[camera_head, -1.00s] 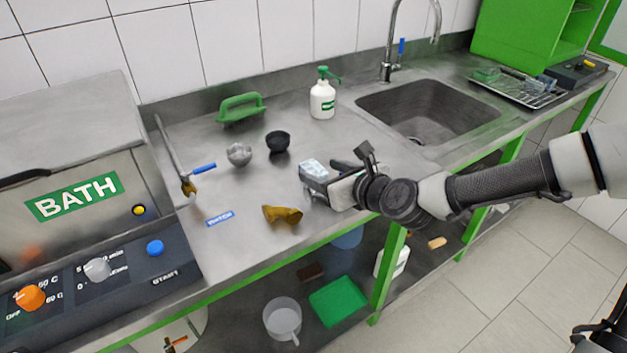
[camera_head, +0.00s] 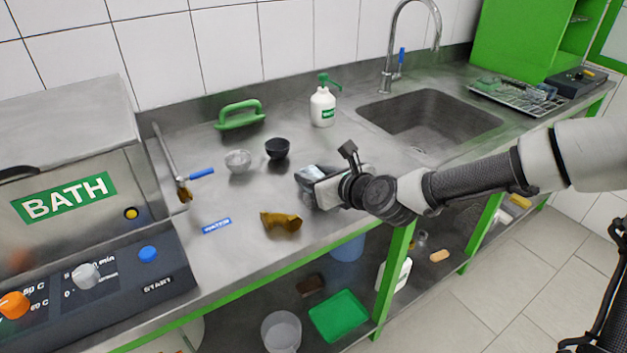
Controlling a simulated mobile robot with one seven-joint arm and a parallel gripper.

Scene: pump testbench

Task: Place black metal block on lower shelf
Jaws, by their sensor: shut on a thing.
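My gripper (camera_head: 312,188) is over the steel worktop (camera_head: 250,195), to the right of the brown elbow piece. It is shut on a small block (camera_head: 306,173) with a dark side and a pale, shiny top, which I take to be the black metal block. The gripper body hides part of it, and I cannot tell whether it touches the worktop. The lower shelf (camera_head: 245,312) is under the worktop, partly hidden by the worktop's green front edge.
The shelf holds a green tray (camera_head: 338,316), a white pitcher (camera_head: 281,332), a dark brown piece (camera_head: 310,285) and a white bottle (camera_head: 394,274). A green leg (camera_head: 392,275) stands in front. Bowls (camera_head: 277,148), a brown elbow (camera_head: 281,222) and a pump bottle (camera_head: 322,105) are on the worktop.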

